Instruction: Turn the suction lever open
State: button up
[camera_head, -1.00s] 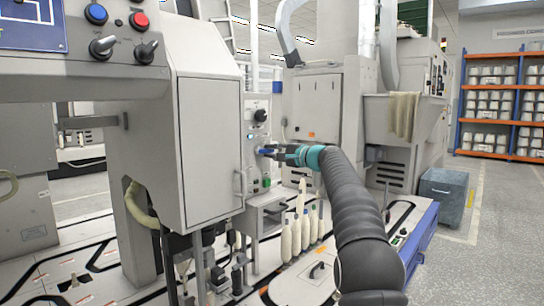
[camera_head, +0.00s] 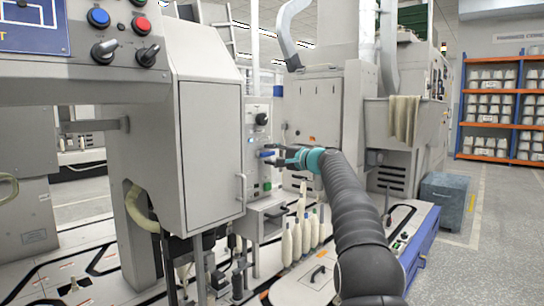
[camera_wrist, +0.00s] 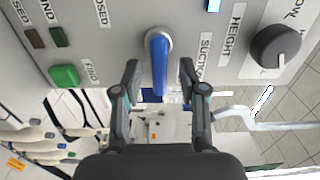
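The blue suction lever (camera_wrist: 158,68) sits on a round metal pivot on the grey control panel, beside the partly visible "SUCTION" lettering. In the wrist view it points from the pivot down the picture. In the head view the lever (camera_head: 266,153) is small and lies roughly horizontal. My gripper (camera_wrist: 160,76) is open, with one dark finger on each side of the lever and visible gaps to both. The fingers look apart from the lever. The gripper also shows at the panel in the head view (camera_head: 273,155).
A black knob (camera_wrist: 275,46) and a green button (camera_wrist: 64,76) flank the lever on the panel. A large grey cabinet (camera_head: 211,150) with a handle stands left of the gripper. Several white bobbins (camera_head: 297,238) stand below. Open floor lies at the right.

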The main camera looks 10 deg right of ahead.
jog(key=shift+d, duration=0.2)
jog(key=v, duration=1.2)
jog(key=shift+f, duration=0.1)
